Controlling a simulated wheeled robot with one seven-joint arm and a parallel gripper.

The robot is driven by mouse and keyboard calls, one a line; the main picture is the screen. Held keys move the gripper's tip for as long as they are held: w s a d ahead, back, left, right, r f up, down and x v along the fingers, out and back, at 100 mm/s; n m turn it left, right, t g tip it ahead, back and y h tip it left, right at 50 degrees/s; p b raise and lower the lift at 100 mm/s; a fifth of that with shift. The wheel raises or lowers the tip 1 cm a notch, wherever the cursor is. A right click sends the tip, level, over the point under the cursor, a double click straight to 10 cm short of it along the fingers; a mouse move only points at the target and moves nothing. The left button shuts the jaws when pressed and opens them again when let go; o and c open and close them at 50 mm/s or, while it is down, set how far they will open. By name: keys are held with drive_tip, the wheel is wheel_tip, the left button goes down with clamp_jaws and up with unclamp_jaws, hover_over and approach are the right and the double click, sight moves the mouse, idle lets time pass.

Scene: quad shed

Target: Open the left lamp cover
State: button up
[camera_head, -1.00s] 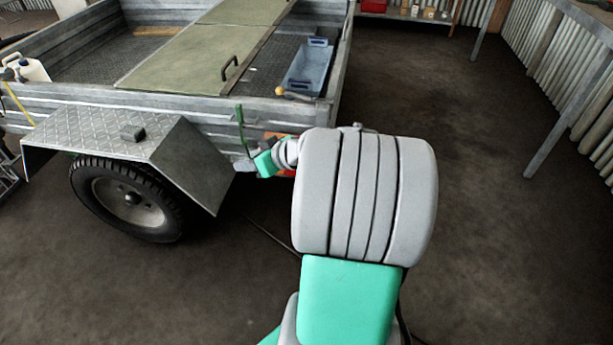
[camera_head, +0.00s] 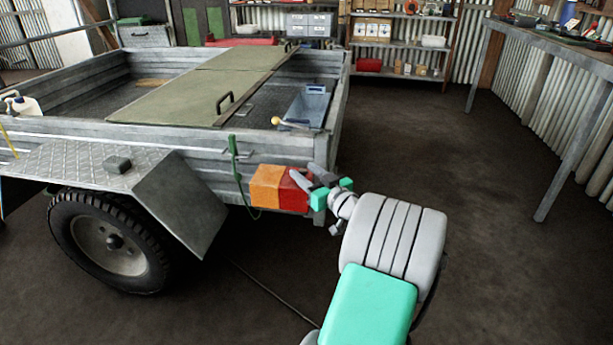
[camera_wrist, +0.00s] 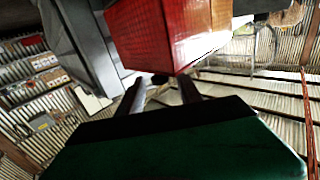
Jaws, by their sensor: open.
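The lamp cover (camera_head: 279,188), orange on the left and red on the right, sits on the trailer's side near its rear corner. It looks closed. In the wrist view the red part of the cover (camera_wrist: 160,35) fills the top middle, close beyond the fingers. My gripper (camera_head: 317,178) is at the red right end of the lamp in the head view. Its fingers are apart, and it also shows in the wrist view (camera_wrist: 162,92) with nothing between the fingertips. Whether a finger touches the cover I cannot tell.
The metal trailer (camera_head: 190,140) fills the left, with a wheel (camera_head: 110,245) and mudguard below. A green cord (camera_head: 235,165) hangs left of the lamp. A blue tray (camera_head: 307,107) lies in the trailer bed. The floor to the right is clear up to a workbench (camera_head: 487,60).

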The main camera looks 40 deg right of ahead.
clamp_jaws()
idle(0.4)
idle(0.9)
